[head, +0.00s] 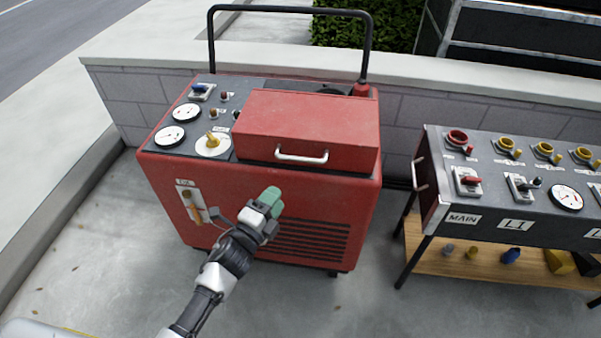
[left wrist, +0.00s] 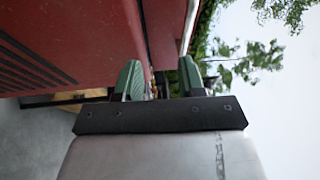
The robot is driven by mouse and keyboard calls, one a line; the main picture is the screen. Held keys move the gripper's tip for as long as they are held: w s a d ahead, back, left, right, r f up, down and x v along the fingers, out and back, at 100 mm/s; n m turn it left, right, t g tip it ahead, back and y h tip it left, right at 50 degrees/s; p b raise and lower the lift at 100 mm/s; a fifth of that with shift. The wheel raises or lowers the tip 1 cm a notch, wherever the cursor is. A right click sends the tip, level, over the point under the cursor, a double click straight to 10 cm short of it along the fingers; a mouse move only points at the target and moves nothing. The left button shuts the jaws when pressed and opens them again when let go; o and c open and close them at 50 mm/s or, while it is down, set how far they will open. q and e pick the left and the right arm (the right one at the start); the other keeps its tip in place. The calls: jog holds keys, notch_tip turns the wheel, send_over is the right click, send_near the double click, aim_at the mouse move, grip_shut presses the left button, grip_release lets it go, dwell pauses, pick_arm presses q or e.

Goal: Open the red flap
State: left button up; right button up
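The red flap (head: 310,118) is a boxy lid on top of the red machine (head: 190,235), and it is down. A silver bar handle (head: 302,157) is fixed to its front face. My left gripper (head: 270,202), with green fingertips, is in front of the machine, below and slightly left of the handle. In the left wrist view, the fingers of my left gripper (left wrist: 160,80) are apart with nothing held between them. The handle (left wrist: 190,25) shows beyond the fingertips there, near the right finger. My right gripper is not in view.
A black tube frame (head: 290,10) rises behind the flap. Gauges and switches (head: 185,112) sit to its left. A control table (head: 500,200) with knobs stands on the right. A low block wall (head: 130,95) runs behind. Concrete floor in front is clear.

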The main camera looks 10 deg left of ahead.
aim_at(300, 159)
pick_arm(q)
jog(key=shift+m+t+h, duration=0.3)
jog(key=shift+m+h, duration=0.2)
jog(key=shift+m, duration=0.3)
jog(key=w+d+r, duration=0.1)
jog(key=w, duration=0.2)
jog(key=w+d+r, duration=0.2)
jog(key=w, duration=0.1)
jog(key=w+d+r, duration=0.2)
jog(key=w, duration=0.2)
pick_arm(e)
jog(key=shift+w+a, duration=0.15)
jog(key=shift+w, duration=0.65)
pick_arm(q)
grip_shut()
